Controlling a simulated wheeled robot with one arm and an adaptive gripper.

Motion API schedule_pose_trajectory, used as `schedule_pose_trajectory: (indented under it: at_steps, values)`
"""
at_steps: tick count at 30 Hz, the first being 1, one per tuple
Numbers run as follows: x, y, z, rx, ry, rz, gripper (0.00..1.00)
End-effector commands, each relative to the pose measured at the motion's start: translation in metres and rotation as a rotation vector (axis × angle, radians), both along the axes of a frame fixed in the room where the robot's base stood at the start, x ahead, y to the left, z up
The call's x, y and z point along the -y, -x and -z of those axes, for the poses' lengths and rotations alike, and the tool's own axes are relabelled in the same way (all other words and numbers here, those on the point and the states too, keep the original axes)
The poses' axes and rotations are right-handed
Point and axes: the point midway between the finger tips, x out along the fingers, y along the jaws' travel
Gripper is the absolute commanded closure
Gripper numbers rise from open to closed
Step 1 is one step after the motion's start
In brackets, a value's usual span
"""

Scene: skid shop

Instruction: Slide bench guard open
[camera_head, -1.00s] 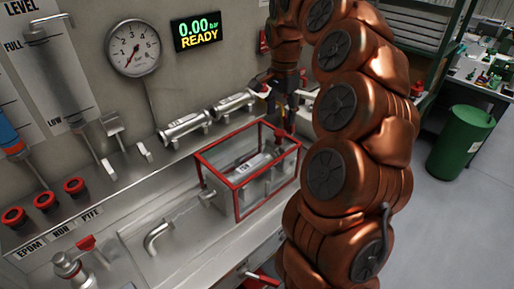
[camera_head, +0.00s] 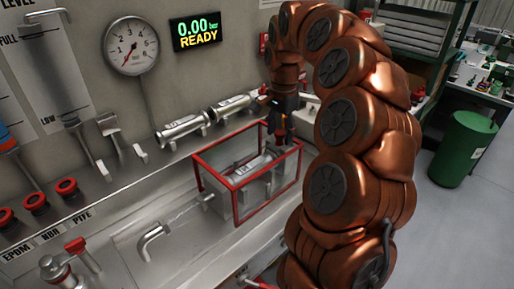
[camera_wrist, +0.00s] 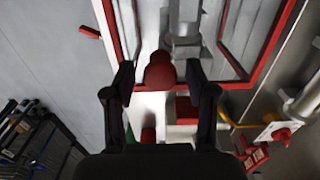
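The bench guard is a clear box with a red frame (camera_head: 235,203) on the steel bench. A pipe piece with a tag (camera_head: 255,163) lies inside it. In the wrist view the red frame (camera_wrist: 270,52) fills the upper part. A round red knob (camera_wrist: 159,72) shows by the guard's near edge, between my fingertips. My gripper (camera_wrist: 161,76) is open, with a gap on each side of the knob; I see no contact. In the head view my gripper (camera_head: 279,125) points down at the guard's far right end, with its fingertips hard to make out.
Two metal cylinders (camera_head: 183,131) lie on the ledge behind the guard. A bent pipe (camera_head: 155,238) and red-topped fittings (camera_head: 36,201) are at the left. The display (camera_head: 197,31) reads 0.00 bar READY. A green bin (camera_head: 463,148) stands on the floor at right.

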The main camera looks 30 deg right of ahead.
Motion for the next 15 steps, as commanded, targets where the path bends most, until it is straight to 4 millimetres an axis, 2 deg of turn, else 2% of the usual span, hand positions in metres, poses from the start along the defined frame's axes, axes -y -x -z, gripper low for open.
schedule_pose_trajectory:
  at_steps: [2,10,15]
  values:
    - [0.0,0.0,0.0,0.0,0.0,0.0,0.55]
    - [0.0,0.0,0.0001,0.0,0.0,0.0,0.83]
    - [-0.0013,0.0003,0.0007,0.0,0.0,0.0,0.85]
